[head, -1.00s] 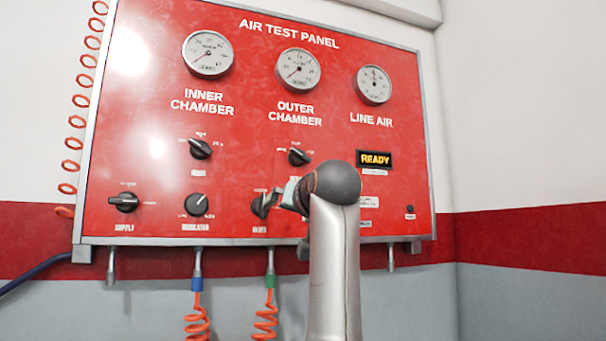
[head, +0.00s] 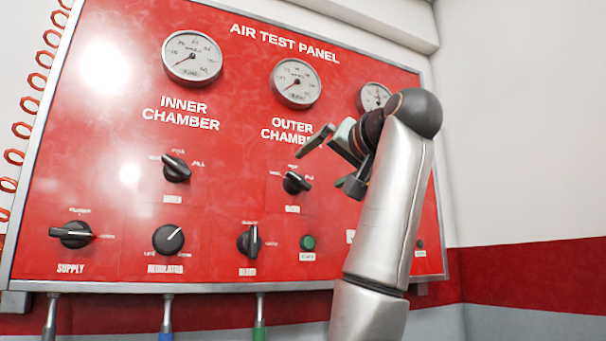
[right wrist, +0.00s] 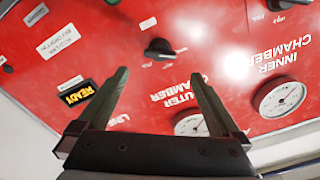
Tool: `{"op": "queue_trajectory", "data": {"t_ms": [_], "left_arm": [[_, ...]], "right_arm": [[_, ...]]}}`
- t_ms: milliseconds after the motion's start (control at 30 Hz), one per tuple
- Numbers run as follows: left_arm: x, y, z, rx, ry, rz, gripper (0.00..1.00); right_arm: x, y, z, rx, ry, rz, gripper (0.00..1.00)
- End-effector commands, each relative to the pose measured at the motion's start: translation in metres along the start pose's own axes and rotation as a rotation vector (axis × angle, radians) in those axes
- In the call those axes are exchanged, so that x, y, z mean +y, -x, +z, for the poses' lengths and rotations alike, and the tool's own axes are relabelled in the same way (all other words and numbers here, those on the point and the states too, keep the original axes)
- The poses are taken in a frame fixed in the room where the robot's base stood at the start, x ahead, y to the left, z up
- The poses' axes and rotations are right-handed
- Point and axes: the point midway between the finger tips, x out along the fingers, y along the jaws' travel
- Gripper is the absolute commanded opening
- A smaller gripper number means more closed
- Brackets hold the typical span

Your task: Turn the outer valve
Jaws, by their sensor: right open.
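The outer valve (head: 292,183) is a black knob on the red panel, below the OUTER CHAMBER label. Its pointer bar slants in the head view. It also shows in the right wrist view (right wrist: 158,48), upside down, just beyond and between the fingertips. My right gripper (head: 324,162) is open and empty, up and to the right of the valve in the head view. Its two fingers (right wrist: 160,76) stand apart in the right wrist view, with the valve not between the jaws. My left gripper is not in view.
The inner valve (head: 176,168), supply knob (head: 76,235), regulator knob (head: 168,239), bleed knob (head: 249,242) and green button (head: 307,243) surround it. Gauges (head: 296,83) line the top. A lit READY sign (right wrist: 76,93) shows in the wrist view.

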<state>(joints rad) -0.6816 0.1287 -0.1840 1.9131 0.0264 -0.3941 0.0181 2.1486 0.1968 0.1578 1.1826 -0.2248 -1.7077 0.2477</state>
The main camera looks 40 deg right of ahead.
Motion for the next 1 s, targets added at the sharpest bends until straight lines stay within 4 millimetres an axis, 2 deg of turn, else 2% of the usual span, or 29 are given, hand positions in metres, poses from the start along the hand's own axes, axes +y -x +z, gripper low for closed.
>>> {"op": "queue_trajectory", "data": {"t_ms": [33,200,400,567,833,1000], "left_arm": [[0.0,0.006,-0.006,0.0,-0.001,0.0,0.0],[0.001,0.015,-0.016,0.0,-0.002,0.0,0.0],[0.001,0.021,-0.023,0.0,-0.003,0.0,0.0],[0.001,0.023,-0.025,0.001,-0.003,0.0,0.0],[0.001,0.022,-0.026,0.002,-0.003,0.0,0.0],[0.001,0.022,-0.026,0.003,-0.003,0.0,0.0]], "right_arm": [[-0.001,-0.013,-0.002,-0.005,0.001,0.003,1.0],[-0.002,-0.048,-0.002,-0.005,0.0,0.002,1.0],[-0.001,-0.075,-0.002,-0.003,0.0,0.001,1.0],[0.0,-0.085,0.0,-0.002,0.0,0.001,1.0],[0.0,-0.086,0.0,-0.001,0.0,0.0,1.0],[0.0,-0.086,0.0,0.0,0.0,0.0,0.82]]}}
